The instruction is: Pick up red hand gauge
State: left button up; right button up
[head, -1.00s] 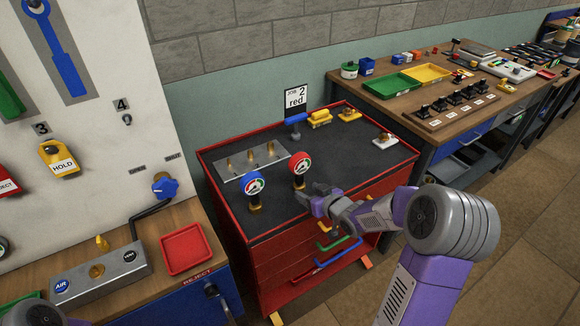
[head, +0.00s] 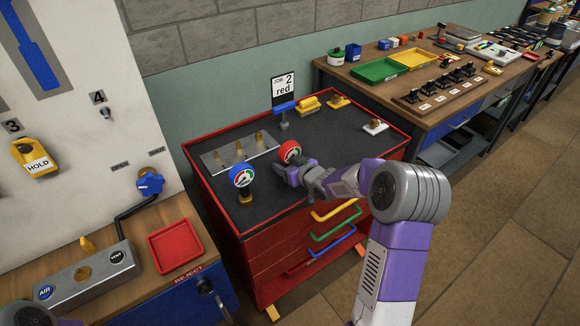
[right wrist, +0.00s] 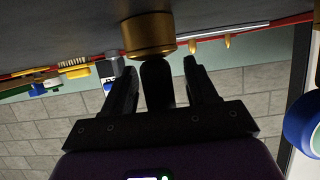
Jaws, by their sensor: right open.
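The red hand gauge (head: 289,151) stands upright on the dark top of the red cabinet, its round dial showing in the head view. My right gripper (head: 283,171) is in front of its lower part and hides its stem and base there. In the right wrist view, which is upside down, my right gripper (right wrist: 160,78) is open. The gauge's black stem (right wrist: 157,88) shows between its two fingers, with visible gaps on both sides. The brass base (right wrist: 148,35) is just beyond the fingertips. My left gripper is not in view.
The blue gauge (head: 242,178) stands close to the left; its rim also shows in the right wrist view (right wrist: 303,128). A metal plate with brass fittings (head: 222,156) lies behind. A blue-handled tool (head: 284,112) and yellow items (head: 309,105) are at the back.

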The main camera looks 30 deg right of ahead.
jog(key=shift+r, duration=0.1)
grip_shut()
